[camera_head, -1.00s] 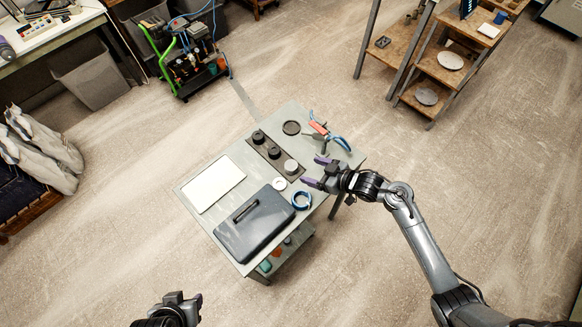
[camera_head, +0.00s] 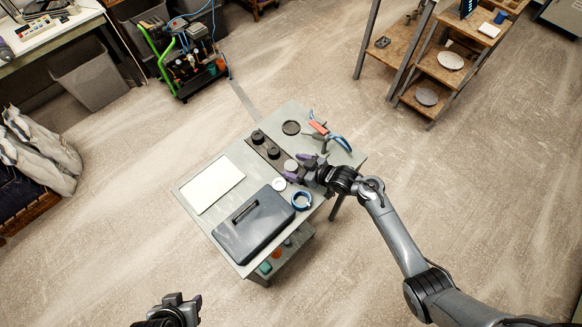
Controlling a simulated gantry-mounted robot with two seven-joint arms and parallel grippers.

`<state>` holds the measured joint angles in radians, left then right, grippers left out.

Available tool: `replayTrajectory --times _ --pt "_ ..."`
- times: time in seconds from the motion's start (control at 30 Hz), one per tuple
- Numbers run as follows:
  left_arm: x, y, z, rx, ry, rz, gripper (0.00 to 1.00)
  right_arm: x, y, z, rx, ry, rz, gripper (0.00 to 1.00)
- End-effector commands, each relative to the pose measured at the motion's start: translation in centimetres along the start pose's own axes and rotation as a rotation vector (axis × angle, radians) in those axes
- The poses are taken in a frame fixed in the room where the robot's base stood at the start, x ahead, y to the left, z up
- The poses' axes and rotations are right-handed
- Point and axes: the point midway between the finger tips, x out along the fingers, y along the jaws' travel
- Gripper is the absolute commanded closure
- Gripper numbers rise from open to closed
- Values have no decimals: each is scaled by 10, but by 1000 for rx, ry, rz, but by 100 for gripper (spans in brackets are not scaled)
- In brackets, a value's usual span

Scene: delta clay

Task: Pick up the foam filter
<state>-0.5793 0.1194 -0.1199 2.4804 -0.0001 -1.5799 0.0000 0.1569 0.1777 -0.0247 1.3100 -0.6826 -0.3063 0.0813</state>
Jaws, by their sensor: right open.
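A grey round piece (camera_head: 290,165), which may be the foam filter, sits at the near right end of a dark strip on the table; its small size leaves this uncertain. Two black round pieces (camera_head: 265,145) sit along the same strip. My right gripper (camera_head: 298,168) is open, its purple fingertips on either side of the grey piece's right edge in the picture. I cannot tell whether they touch it. My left gripper (camera_head: 190,301) is at the bottom edge, away from the table, and its jaw opening is not clear.
Open floor surrounds the table.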

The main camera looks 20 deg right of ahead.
Motion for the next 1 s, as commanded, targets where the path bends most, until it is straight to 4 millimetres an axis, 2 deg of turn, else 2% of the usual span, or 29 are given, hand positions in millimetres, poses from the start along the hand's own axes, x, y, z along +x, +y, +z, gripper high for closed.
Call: replayTrajectory --times 0.1,0.4,0.5,0.83,1.0 --pt "0 0 0 -2 -1 1 57 0 0 0 0 0 0 24" --pt "0 1 0 -2 -1 2 57 0 0 0 0 -1 0 70" --pt "0 1 0 -2 -1 2 57 0 0 0 0 0 0 82" --pt "-1 0 0 -1 -2 1 57 -2 0 -2 0 -1 0 82" --pt "-3 0 0 2 -2 -1 57 -8 0 -14 -2 0 0 82"
